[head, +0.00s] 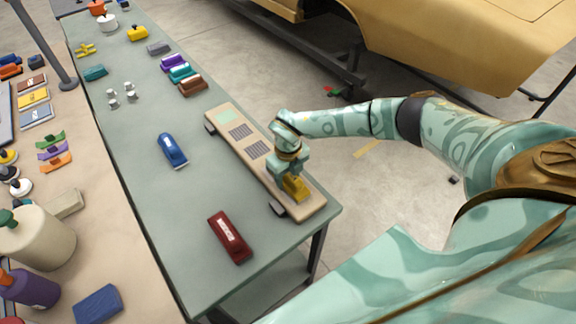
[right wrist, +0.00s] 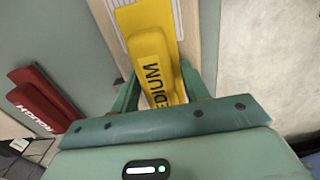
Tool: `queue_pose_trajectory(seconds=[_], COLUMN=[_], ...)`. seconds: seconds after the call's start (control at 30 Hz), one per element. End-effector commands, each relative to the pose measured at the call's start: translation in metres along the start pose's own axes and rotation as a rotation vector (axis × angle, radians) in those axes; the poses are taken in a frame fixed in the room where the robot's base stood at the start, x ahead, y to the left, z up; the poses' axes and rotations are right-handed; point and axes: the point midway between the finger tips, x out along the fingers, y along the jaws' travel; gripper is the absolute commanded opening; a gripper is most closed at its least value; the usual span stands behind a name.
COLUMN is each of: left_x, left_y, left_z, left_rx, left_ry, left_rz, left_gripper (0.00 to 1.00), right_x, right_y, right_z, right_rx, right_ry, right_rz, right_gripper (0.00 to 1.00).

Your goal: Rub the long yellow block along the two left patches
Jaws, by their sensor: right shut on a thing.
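The long yellow block (head: 295,188) is in my right gripper (head: 290,174), over the near right end of a long wooden board (head: 312,204). In the right wrist view the block (right wrist: 155,62), with dark lettering, sits between the green fingers of the right gripper (right wrist: 160,92). A striped patch (right wrist: 117,3) shows partly beside and behind it. In the head view, a pale green patch (head: 226,117) and two dark hatched patches (head: 241,131) (head: 258,149) lie along the board, left of the gripper. I cannot tell whether the block touches the board. My left gripper is out of view.
The board lies along the right edge of a grey-green table (head: 160,215). A dark red block (head: 230,237) and a blue block (head: 172,151) lie left of it. Brown, teal and purple blocks (head: 180,72) lie beyond. The table between the red and blue blocks is clear.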

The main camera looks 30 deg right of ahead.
Motion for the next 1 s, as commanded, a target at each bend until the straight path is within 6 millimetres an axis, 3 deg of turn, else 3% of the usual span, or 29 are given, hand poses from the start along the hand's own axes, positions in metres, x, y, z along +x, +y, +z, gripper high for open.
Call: queue_pose_trajectory(seconds=[0.13,0.47,1.0], left_x=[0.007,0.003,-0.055], left_y=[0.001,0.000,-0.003], left_z=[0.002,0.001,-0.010], left_rx=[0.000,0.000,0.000], left_ry=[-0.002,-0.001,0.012], left_rz=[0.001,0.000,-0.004], left_gripper=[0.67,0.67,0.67], right_x=[0.003,-0.002,-0.066], right_y=[0.001,0.001,0.000], right_z=[0.008,0.009,0.009], right_rx=[-0.001,-0.003,-0.001], right_ry=[-0.002,-0.004,-0.003], right_rz=[0.000,0.000,0.000], right_gripper=[0.27,0.27,0.27])
